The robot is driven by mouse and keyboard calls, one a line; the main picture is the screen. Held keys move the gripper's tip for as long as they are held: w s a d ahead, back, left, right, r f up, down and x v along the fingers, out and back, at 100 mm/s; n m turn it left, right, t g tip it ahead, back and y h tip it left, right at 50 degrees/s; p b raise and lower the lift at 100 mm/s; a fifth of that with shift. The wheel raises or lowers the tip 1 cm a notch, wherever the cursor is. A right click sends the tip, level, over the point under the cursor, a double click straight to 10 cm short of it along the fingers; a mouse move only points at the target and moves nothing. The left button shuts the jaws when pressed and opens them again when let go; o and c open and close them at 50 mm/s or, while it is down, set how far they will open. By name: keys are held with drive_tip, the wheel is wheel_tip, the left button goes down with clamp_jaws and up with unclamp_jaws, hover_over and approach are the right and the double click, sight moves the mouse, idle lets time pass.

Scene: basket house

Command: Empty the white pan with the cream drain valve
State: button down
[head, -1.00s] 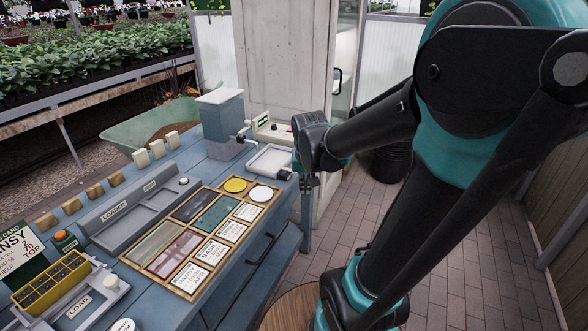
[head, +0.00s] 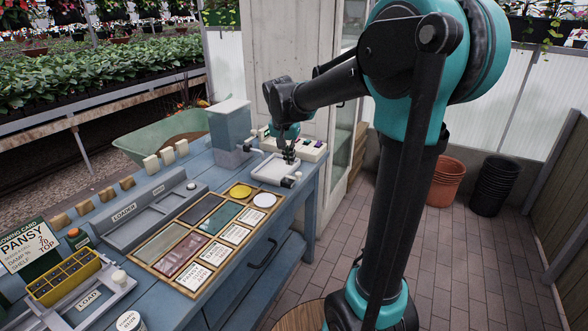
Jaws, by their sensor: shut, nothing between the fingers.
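The white pan (head: 264,172) sits near the far right end of the blue bench. A small pale valve (head: 290,181) shows at its right front corner; its exact setting is too small to tell. My gripper (head: 290,159) is shut and empty, pointing down over the pan's far right part. It hides some of the pan's far edge. I cannot tell whether it touches the pan. What the pan holds cannot be made out.
A grey box-shaped dispenser (head: 230,135) with a small spout stands left of the pan. A white strip with buttons (head: 311,148) lies behind it. A wooden tray of labelled cards and coloured plates (head: 207,232) lies nearer on the bench.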

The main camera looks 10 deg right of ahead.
approach(299, 180)
wheel_tip(299, 180, down, 3)
drive_tip(key=s+a, duration=0.2)
drive_tip(key=s, duration=0.1)
drive_tip(key=shift+w+d+f, duration=0.25)
drive_tip(key=shift+w+d, duration=0.05)
drive_tip(key=shift+w, duration=0.3)
drive_tip(key=shift+w+d+f, duration=0.25)
drive_tip(key=shift+w+d, duration=0.05)
drive_tip(key=shift+w, duration=0.3)
drive_tip(key=shift+w+d+f, duration=0.25)
drive_tip(key=shift+w+d, duration=0.05)
drive_tip(key=shift+w, duration=0.3)
drive_tip(key=shift+w+d+n+y, duration=0.3)
drive_tip(key=shift+d+n, duration=0.3)
drive_tip(key=shift+n, duration=0.6)
drive_tip(key=shift+w+d+n+g+y, duration=0.2)
drive_tip(key=shift+w+d+n+y, duration=0.35)
drive_tip(key=shift+w+n, duration=1.2)
drive_tip(key=shift+w+d+n+g+y, duration=0.25)
drive_tip(key=shift+w+n+y, duration=0.45)
drive_tip(key=shift+n, duration=2.3)
drive_tip(key=shift+w+d+n+g+y, duration=0.15)
drive_tip(key=shift+w+d+n+y, duration=0.5)
drive_tip(key=shift+n, duration=1.7)
drive_tip(key=shift+w+a, duration=0.2)
drive_tip(key=shift+w, duration=0.1)
